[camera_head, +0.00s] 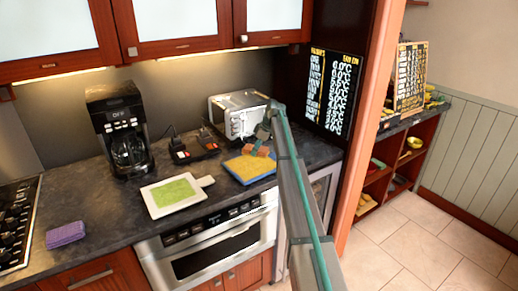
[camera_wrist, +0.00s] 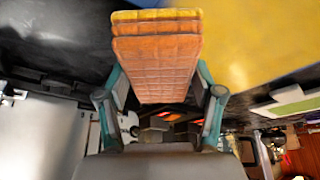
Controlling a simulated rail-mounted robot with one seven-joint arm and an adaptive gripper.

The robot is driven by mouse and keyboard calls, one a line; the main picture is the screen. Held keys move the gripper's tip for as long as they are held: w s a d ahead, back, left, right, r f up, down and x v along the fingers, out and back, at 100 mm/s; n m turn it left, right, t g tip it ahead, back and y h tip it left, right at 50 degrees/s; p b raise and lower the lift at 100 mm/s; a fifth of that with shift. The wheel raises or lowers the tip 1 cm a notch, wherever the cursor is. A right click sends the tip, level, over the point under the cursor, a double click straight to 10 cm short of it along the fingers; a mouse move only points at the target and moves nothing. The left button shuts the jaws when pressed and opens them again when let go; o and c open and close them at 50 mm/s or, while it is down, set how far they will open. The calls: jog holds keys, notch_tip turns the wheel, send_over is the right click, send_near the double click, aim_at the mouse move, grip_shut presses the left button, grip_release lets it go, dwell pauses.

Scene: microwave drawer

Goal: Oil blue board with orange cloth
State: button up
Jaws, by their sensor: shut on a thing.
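The board (camera_head: 243,168) lies on the dark counter, with a yellow top face and a blue edge in the head view. Its yellow face fills the upper right of the wrist view (camera_wrist: 255,40). My gripper (camera_head: 263,133) is over the back part of the board. Its fingers (camera_wrist: 160,105) are shut on the folded orange cloth (camera_wrist: 155,60), which sticks out past them. The cloth also shows in the head view (camera_head: 258,151), low over the board. I cannot tell whether it touches the board.
A white board with a green top (camera_head: 175,193) lies to the left, and a purple cloth (camera_head: 66,234) lies farther left. A toaster (camera_head: 238,114) stands behind my gripper. A small dark rack (camera_head: 195,149) and a coffee maker (camera_head: 123,131) stand near the back wall.

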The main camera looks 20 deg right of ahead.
aim_at(224, 165)
jog(key=shift+s+a, duration=0.9)
jog(key=shift+a, duration=1.65)
jog(key=shift+s+a, duration=0.85)
jog(key=shift+a, duration=1.7)
jog(key=shift+s+a, duration=0.9)
jog(key=shift+a, duration=1.65)
jog(key=shift+r, duration=0.1)
notch_tip(224, 165, up, 8)
jog(key=p, duration=0.2)
jog(key=shift+p, duration=0.4)
jog(key=shift+d, duration=0.1)
